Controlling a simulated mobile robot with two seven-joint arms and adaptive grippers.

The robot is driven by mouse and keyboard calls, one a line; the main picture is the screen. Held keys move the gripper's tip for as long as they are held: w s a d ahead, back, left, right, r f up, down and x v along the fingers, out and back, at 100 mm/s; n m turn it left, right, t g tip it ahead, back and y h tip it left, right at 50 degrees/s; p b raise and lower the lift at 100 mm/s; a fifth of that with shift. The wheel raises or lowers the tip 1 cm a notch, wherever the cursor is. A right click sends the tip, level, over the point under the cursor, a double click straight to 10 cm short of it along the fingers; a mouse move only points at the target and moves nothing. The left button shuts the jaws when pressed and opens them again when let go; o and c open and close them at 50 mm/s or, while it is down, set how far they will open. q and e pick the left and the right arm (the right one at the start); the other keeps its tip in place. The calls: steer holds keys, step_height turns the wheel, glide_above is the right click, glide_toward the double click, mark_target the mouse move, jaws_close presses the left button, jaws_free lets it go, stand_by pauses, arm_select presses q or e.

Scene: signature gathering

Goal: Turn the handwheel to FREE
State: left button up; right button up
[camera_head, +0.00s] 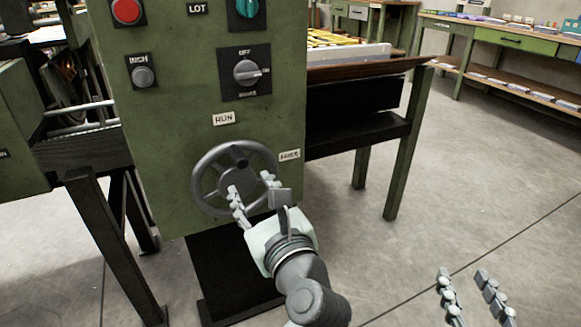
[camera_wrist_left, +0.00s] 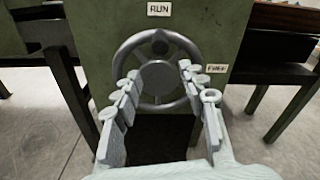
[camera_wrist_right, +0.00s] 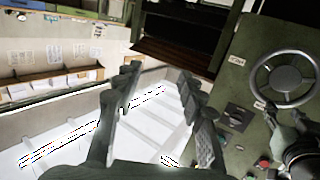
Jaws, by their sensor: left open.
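The grey handwheel (camera_head: 197,178) is on the lower front of the green machine panel. A dark spot shows near the top of the wheel, below the RUN label (camera_head: 223,119). The FREE label (camera_head: 289,155) is at the wheel's upper right. My left gripper (camera_head: 250,183) is open in front of the wheel, its fingers spread either side of the hub. In the left wrist view the wheel (camera_wrist_left: 157,75) lies between and beyond the fingertips; I cannot tell whether they touch it. My right gripper (camera_head: 463,271) is open and empty over the floor at lower right.
Above the wheel are a rotary selector (camera_head: 247,72), a grey button (camera_head: 143,76), a red button (camera_head: 127,11) and a teal knob (camera_head: 247,7). A dark machine leg (camera_head: 405,150) stands to the right. The floor at right is clear, with a workbench (camera_head: 500,38) behind.

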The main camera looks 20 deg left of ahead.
mark_target(243, 164)
arm_select(q)
steer(key=shift+m+y, duration=0.3)
steer(key=shift+m, duration=0.1)
steer(key=w+a, duration=0.1)
steer(key=w+a+r, duration=0.1)
steer(key=w+a, duration=0.1)
steer(key=w+a+r+b, duration=0.1)
steer(key=a, duration=0.1)
steer(key=shift+w+a, duration=0.15)
steer(key=shift+w, duration=0.25)
arm_select(e)
step_height(243, 164, up, 6)
steer(key=a+t+y, duration=0.1)
steer(key=t, duration=0.1)
steer(key=shift+s+a, duration=0.15)
steer(key=shift+s, duration=0.3)
arm_select(q)
jaws_close()
